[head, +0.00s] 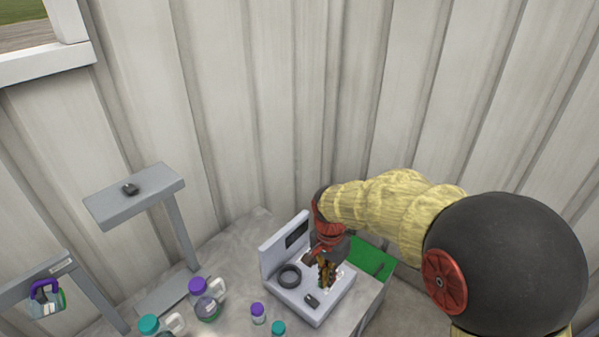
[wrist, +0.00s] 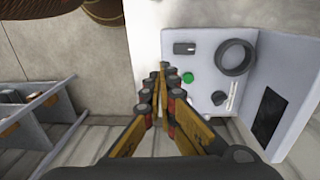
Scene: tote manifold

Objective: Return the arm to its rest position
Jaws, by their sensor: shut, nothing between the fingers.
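My arm, in a yellow sleeve, reaches from the right of the head view to the table. My gripper (head: 326,277) points down over the white device (head: 318,312). In the wrist view the fingers of my gripper (wrist: 161,70) meet at their tips, with nothing between them. The device (wrist: 213,58) lies beyond and to the right of the fingertips there, with a dark ring (wrist: 235,57), a green button (wrist: 187,78) and a black switch (wrist: 184,48). I cannot tell whether the fingertips touch it.
A green tray (head: 372,262) lies right of the device. Bottles with purple (head: 198,286) and teal (head: 149,323) caps stand on the table at front left. Corrugated walls (head: 280,100) close off the back.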

